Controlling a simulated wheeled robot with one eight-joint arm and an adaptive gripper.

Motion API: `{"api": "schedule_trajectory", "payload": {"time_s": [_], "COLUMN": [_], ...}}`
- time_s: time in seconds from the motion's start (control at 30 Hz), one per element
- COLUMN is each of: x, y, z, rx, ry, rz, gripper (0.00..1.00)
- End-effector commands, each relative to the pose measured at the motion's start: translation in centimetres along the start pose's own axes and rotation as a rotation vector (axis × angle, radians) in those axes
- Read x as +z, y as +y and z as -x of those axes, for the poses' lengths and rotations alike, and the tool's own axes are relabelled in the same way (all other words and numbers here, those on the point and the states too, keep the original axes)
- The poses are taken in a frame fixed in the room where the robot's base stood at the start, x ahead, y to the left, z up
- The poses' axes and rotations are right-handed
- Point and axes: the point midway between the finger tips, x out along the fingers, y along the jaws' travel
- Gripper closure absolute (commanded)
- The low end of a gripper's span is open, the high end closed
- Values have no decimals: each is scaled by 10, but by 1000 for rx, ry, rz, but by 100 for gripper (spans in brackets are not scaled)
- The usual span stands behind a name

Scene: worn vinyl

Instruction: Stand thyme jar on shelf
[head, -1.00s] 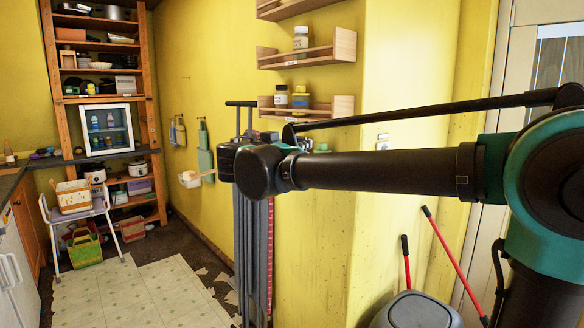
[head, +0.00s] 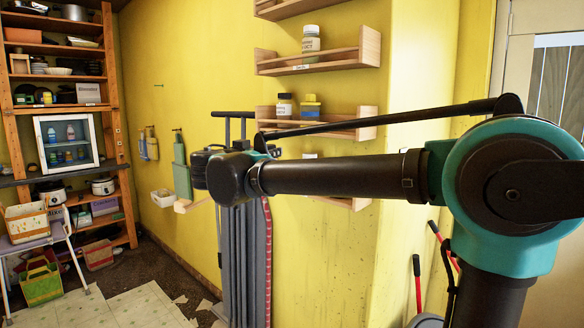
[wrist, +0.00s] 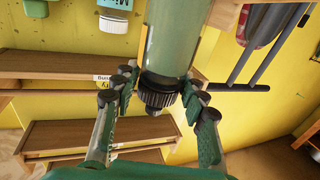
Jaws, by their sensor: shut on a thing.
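In the wrist view my gripper (wrist: 158,90) is shut on a pale green, see-through jar (wrist: 172,42) with a ridged black cap. The cap points toward the bottom of the picture, between the fingers. No label shows on this jar, so I cannot tell its contents. In the head view my forearm hides the gripper and the jar. Small wooden wall shelves show in the head view: an upper one (head: 345,63) with a pale-capped jar (head: 311,40), and a lower one (head: 367,124) with a black-lidded white jar (head: 284,107) and a blue-and-yellow container (head: 311,106).
A further shelf (head: 350,204) sits partly behind my arm. A tall rack (head: 118,120) is at left.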

Motion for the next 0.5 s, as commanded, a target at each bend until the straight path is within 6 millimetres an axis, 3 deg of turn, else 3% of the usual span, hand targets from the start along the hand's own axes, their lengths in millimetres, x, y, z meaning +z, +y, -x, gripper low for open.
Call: {"api": "schedule_trajectory", "payload": {"time_s": [0.1, 0.5], "x": [0, 0], "y": [2, 1], "z": [-32, -125], "rx": [6, 3], "ry": [0, 0], "rz": [0, 0], "gripper": [100, 100]}}
